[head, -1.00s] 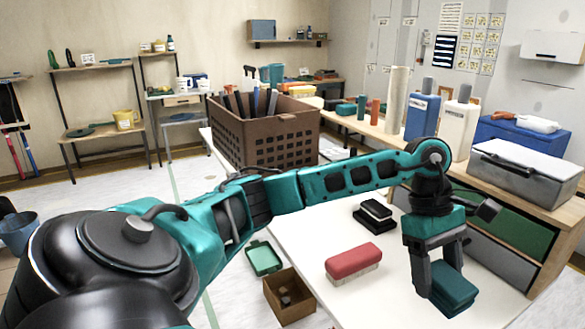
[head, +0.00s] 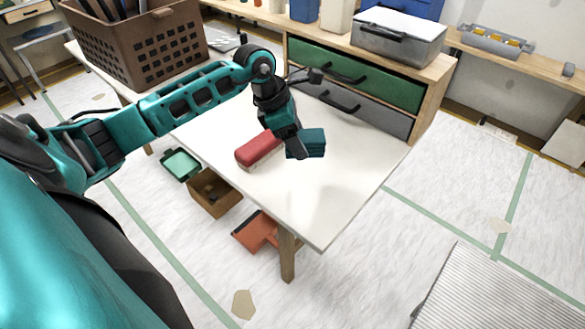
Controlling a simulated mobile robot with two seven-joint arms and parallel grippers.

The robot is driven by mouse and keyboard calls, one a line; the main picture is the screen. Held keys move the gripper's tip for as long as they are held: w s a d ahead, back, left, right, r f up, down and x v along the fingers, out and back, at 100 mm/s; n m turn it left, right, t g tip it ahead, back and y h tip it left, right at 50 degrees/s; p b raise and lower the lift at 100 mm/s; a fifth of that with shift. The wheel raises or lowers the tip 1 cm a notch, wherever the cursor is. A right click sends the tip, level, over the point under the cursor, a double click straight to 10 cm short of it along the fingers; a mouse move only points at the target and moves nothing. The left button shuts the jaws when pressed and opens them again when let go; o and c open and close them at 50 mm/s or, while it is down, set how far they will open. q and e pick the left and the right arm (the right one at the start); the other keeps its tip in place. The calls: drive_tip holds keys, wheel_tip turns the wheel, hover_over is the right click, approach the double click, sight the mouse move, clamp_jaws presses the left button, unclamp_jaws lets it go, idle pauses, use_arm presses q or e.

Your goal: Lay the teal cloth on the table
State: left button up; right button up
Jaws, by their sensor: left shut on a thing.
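The teal cloth (head: 311,144) is a small folded block, held in my left gripper (head: 298,143). My left gripper is shut on it and points downward. The cloth is over the white table (head: 325,205), just right of a red brush with a pale base (head: 257,148). I cannot tell whether the cloth touches the tabletop. My right gripper is not in view.
A brown crate (head: 135,45) stands on the table's far left end. A drawer cabinet (head: 355,85) with green and grey fronts stands behind the table. The front part of the tabletop is bare. A cardboard box (head: 214,192) and an orange dustpan-like object (head: 256,231) are below the table's left edge.

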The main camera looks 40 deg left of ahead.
use_arm(q)
wheel_tip(320, 180, down, 12)
drive_tip(key=shift+r, duration=0.1)
drive_tip(key=shift+b, duration=0.3)
drive_tip(key=o, duration=1.1)
drive_tip(key=shift+r, duration=0.25)
drive_tip(key=v, duration=1.1)
drive_tip(key=shift+s+a+r+p, duration=0.15)
drive_tip(key=shift+a+r+p, duration=0.05)
drive_tip(key=shift+p, duration=0.15)
drive_tip(key=shift+s, duration=0.1)
